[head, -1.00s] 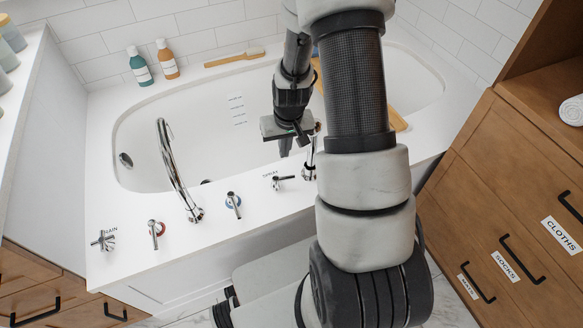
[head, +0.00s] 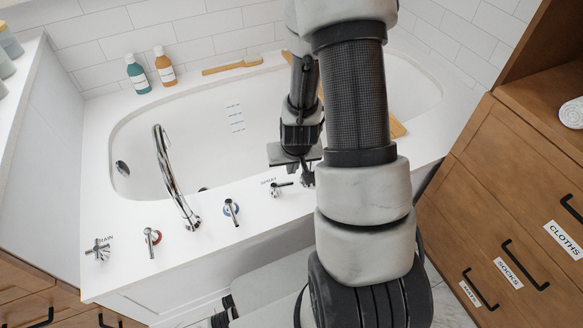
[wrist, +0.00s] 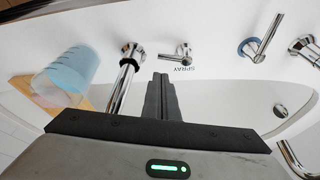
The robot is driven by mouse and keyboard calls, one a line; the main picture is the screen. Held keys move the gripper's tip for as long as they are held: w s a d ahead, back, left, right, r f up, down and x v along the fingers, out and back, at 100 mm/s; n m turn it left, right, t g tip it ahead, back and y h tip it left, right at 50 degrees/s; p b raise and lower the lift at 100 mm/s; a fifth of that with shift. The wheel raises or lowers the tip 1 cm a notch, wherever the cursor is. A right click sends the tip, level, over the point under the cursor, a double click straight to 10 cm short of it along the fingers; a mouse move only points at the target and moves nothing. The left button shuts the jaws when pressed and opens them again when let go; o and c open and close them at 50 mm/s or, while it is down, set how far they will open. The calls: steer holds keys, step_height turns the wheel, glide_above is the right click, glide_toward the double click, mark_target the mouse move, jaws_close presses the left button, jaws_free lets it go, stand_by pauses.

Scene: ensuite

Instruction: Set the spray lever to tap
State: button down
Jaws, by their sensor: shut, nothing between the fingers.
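The spray lever (head: 280,188) is a small chrome handle on the tub's white front ledge, right of the blue-ringed lever. Its handle points right in the head view, towards my gripper. In the wrist view the spray lever (wrist: 178,56) stands above the printed SPRAY label, with its handle pointing left. My gripper (head: 306,180) is just right of the lever in the head view, partly hidden by my arm. In the wrist view my shut, empty fingers (wrist: 161,80) reach up towards the ledge, slightly left of the lever, apparently apart from it.
A chrome fitting with a pipe (wrist: 128,65) stands close left of my fingers in the wrist view, beside a bluish cup (wrist: 72,72). The blue-ringed lever (head: 231,210), red-ringed lever (head: 151,238), drain knob (head: 98,250) and tall spout (head: 172,180) line the ledge.

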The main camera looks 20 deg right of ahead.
steer(key=b+x, duration=0.1)
steer(key=x, duration=0.5)
steer(key=shift+w+f, duration=0.15)
steer(key=shift+f, duration=0.2)
